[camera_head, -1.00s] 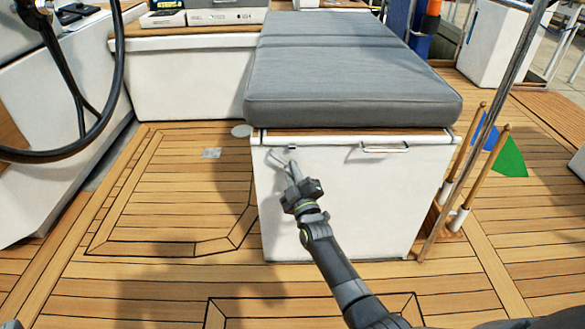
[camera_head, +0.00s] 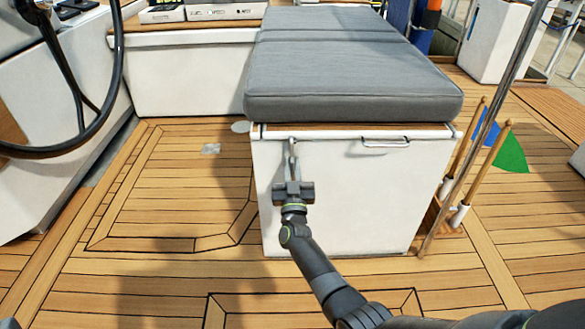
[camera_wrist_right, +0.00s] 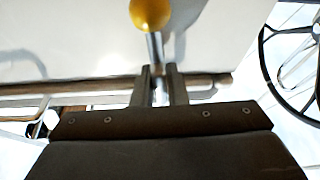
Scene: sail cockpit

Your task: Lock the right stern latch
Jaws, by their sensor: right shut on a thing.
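The right stern latch is a metal lever with a yellow ball knob (camera_wrist_right: 151,13) in the right wrist view. It sits near the upper left corner of the white locker front (camera_head: 350,200). My right gripper (camera_head: 292,152) is at that corner, just below the locker's top edge. In the right wrist view my right gripper (camera_wrist_right: 160,80) has its two fingers shut around the metal shaft below the knob. In the head view the gripper hides most of the latch. My left gripper is not in view.
A grey cushion (camera_head: 350,75) lies on top of the locker. A metal grab handle (camera_head: 385,143) is to the right on the locker front. Wooden poles with green and blue flags (camera_head: 510,155) stand at the right. The teak deck (camera_head: 175,190) to the left is clear.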

